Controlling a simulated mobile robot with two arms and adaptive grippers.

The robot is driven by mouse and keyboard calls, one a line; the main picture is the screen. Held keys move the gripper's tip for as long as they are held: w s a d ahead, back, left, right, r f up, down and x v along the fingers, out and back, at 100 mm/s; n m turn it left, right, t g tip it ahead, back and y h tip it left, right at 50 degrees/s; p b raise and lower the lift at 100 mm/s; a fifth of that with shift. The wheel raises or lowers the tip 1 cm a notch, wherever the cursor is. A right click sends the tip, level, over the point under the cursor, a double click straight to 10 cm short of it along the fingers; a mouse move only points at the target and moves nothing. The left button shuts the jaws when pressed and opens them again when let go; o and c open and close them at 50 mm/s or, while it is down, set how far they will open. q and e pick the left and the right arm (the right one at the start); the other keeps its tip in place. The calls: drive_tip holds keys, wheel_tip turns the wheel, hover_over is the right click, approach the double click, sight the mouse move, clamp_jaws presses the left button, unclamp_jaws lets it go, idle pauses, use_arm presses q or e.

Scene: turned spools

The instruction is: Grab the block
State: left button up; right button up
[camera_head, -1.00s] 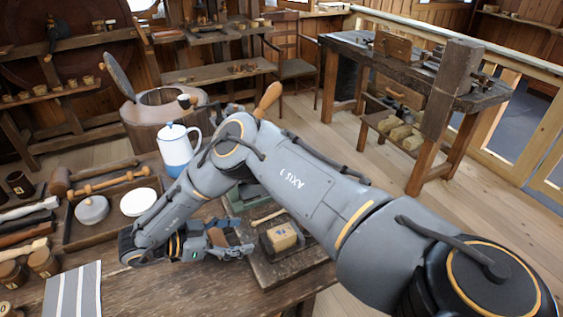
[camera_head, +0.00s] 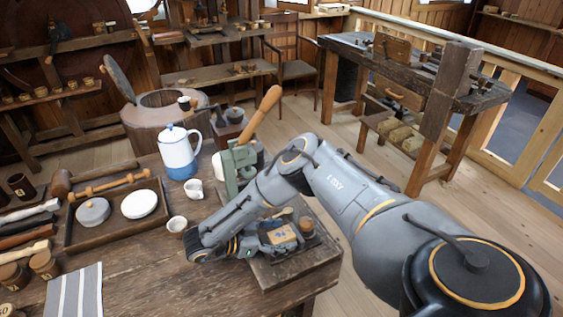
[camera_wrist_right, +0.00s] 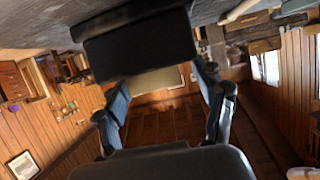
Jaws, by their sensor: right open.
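The block (camera_head: 284,235) is pale wood with a small blue mark. It sits on a dark wooden board (camera_head: 280,274) at the table's right corner. My right gripper (camera_head: 288,237) is open at the block, which shows between its fingers; whether they touch it cannot be told. The wrist view shows the two fingers of the right gripper (camera_wrist_right: 165,100) apart, with a pale tan surface (camera_wrist_right: 155,82), likely the block, beyond them. My left gripper is not in view.
A small round brown piece (camera_head: 307,227) stands just right of the block. Behind are a green press (camera_head: 232,170) with a wooden handle and a blue-white pot (camera_head: 179,152). A striped cloth (camera_head: 74,293) lies front left.

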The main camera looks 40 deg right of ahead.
drive_tip(key=shift+s+d+f, duration=0.15)
drive_tip(key=shift+d+f, duration=0.1)
drive_tip(key=shift+d, duration=0.35)
drive_tip(key=shift+a, duration=0.1)
drive_tip(key=shift+c, duration=1.3)
drive_tip(key=c, duration=1)
drive_tip(key=shift+r, duration=0.1)
